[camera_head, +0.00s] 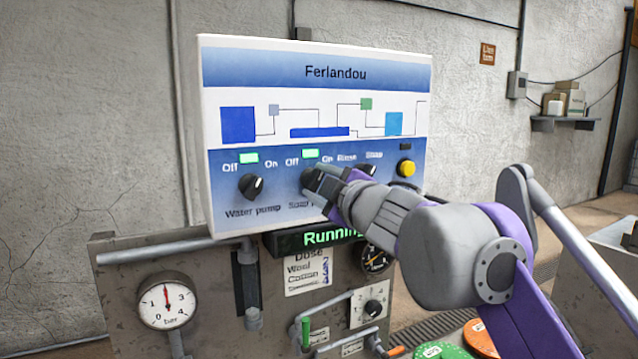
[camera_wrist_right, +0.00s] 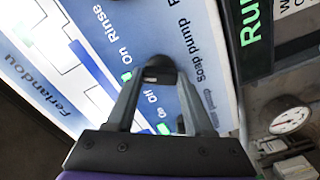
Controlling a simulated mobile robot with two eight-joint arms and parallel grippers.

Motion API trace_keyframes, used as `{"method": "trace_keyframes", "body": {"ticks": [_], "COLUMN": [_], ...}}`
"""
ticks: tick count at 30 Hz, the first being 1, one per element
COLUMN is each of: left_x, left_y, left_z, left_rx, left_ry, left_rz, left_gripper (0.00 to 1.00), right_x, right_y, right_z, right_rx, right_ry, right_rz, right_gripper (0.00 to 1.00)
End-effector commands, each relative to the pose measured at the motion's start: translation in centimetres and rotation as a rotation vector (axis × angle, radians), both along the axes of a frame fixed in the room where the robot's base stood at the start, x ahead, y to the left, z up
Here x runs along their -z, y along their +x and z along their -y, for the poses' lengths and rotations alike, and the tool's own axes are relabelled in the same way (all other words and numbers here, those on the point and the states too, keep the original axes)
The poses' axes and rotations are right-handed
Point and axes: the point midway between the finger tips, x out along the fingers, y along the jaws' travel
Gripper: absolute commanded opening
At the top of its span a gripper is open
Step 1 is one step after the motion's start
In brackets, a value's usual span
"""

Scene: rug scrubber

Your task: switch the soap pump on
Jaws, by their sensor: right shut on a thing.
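The soap pump knob (camera_head: 307,179) is a black rotary knob on the white and blue Ferlandou panel (camera_head: 318,88). It sits above a "Soap pump" label, between "Off" and "On". My right gripper (camera_head: 322,186) is shut on it and hides much of it in the head view. The right wrist view shows the knob (camera_wrist_right: 160,69) between the fingertips of the right gripper (camera_wrist_right: 163,82); I cannot clearly tell where it points. The soap pump lamp (camera_head: 310,154) above it is lit green. My left gripper is not in view.
The water pump knob (camera_head: 251,187) is close left, with a green lit lamp (camera_head: 249,158). A yellow button (camera_head: 406,168) is at the panel's right. Below are a "Running" display (camera_head: 318,238), a pressure gauge (camera_head: 167,301) and pipes. A wall shelf (camera_head: 568,124) is far right.

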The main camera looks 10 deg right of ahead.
Motion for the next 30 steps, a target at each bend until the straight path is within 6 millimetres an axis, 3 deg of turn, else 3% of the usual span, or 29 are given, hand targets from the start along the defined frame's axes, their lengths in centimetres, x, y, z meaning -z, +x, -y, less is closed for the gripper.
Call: {"method": "trace_keyframes", "body": {"ticks": [2,3,8,20,30], "left_x": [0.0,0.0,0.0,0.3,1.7], "left_y": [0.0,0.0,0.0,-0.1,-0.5], "left_z": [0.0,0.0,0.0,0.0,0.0], "left_rx": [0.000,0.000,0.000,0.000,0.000], "left_ry": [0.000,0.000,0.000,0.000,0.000], "left_rz": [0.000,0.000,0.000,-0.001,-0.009], "left_gripper": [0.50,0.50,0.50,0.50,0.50], "right_x": [0.0,0.0,0.0,0.0,0.2], "right_y": [0.0,0.0,0.0,-0.8,-6.9], "right_z": [0.0,0.0,0.0,0.3,2.6], "right_rx": [0.000,0.000,0.000,0.001,0.003], "right_ry": [0.004,0.004,0.002,0.000,0.000], "right_rz": [-0.001,-0.001,-0.001,0.000,-0.001], "right_gripper": [0.00,0.54,0.82,0.82,0.82]}}
